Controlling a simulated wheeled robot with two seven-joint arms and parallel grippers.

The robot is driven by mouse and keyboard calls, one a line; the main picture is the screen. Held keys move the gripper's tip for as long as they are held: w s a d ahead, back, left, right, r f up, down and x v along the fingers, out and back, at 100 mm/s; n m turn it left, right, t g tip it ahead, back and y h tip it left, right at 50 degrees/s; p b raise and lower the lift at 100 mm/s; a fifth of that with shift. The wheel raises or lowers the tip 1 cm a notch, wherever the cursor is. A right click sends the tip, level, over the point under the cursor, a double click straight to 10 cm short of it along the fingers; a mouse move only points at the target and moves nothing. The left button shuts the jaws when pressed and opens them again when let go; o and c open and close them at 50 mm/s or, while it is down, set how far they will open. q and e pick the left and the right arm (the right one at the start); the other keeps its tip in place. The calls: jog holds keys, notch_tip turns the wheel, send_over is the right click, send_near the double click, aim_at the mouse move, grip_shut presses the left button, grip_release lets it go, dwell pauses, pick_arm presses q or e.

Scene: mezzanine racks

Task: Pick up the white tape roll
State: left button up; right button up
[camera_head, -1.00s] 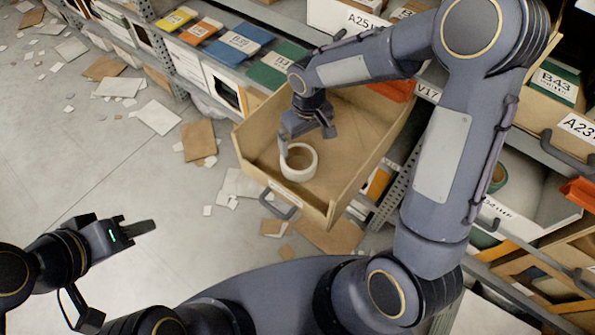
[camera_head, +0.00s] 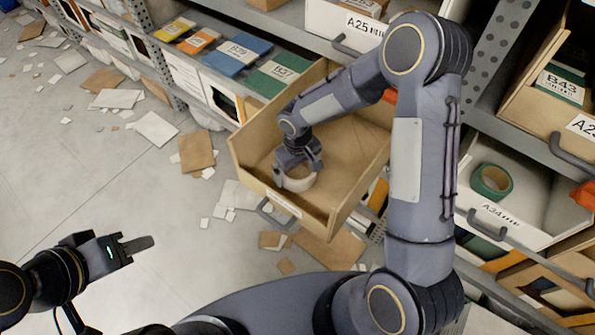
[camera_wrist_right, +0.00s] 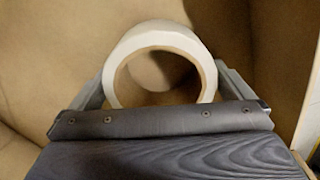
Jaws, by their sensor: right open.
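The white tape roll (camera_head: 300,184) lies in the open cardboard-coloured drawer (camera_head: 352,165), near its front left corner. My right gripper (camera_head: 297,175) is down in the drawer at the roll and partly hides it. In the right wrist view, the roll (camera_wrist_right: 155,36) shows as a white ring with a tan inner core. The open fingers of my right gripper (camera_wrist_right: 160,82) stand on either side of it, and its lower part is hidden behind the gripper body. My left gripper (camera_head: 137,245) is over the floor at lower left, away from the drawer; its finger gap cannot be made out.
The drawer's raised walls surround the roll, with a metal handle (camera_head: 272,213) at its front. A green tape roll (camera_head: 491,181) lies in a white bin (camera_head: 525,232) at right. Shelving stands behind. Cardboard and paper scraps litter the floor.

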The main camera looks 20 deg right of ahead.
jog(key=shift+c, duration=0.4)
jog(key=c, duration=0.7)
jog(key=shift+o, duration=0.2)
jog(key=shift+r, duration=0.1)
